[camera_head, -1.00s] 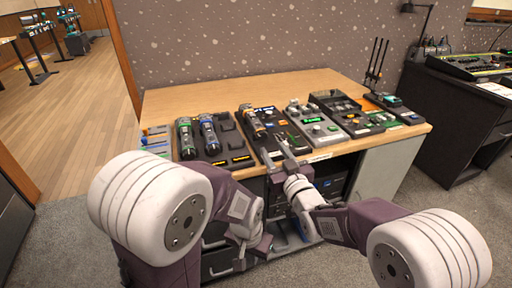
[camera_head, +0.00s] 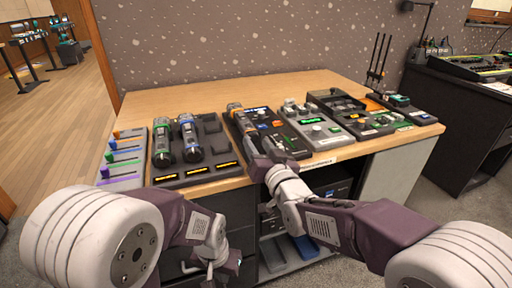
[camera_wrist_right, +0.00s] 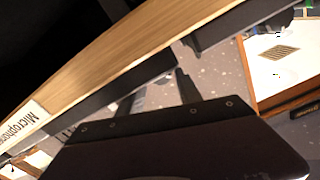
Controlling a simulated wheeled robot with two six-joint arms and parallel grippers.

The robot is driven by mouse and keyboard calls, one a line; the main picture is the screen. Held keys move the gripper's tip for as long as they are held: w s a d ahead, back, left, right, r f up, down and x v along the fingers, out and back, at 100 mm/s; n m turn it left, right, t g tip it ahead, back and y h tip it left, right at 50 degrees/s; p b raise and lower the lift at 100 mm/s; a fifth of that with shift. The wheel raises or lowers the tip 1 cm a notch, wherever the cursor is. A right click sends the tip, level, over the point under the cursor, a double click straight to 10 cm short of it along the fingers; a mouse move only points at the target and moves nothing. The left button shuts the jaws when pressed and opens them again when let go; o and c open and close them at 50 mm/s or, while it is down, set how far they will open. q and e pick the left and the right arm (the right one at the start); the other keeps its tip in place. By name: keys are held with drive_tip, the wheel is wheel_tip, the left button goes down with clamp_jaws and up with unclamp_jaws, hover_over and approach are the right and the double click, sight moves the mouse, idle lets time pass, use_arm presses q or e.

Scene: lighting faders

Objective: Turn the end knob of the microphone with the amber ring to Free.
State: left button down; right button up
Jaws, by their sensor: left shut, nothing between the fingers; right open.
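Three microphones lie on the desk in the head view: one with a green ring (camera_head: 163,145), one with a blue ring (camera_head: 189,138), and one further right with an amber-looking tint (camera_head: 237,118) on a dark base. The end knob's marking is too small to read. My left gripper (camera_head: 226,268) is shut and empty, low in front of the desk.
A fader panel (camera_head: 123,160) with coloured sliders lies at the left. A dark cradle (camera_head: 213,128) has an empty slot. Grey and dark control boxes (camera_head: 317,130) fill the right side. The wooden desk top (camera_head: 290,84) is bare at the back. Its front edge has a label (camera_wrist_right: 18,125).

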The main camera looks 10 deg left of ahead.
drive_tip(key=shift+w+a, duration=0.35)
drive_tip(key=shift+w, duration=0.15)
clamp_jaws()
drive_tip(key=shift+n, duration=1.4)
unclamp_jaws()
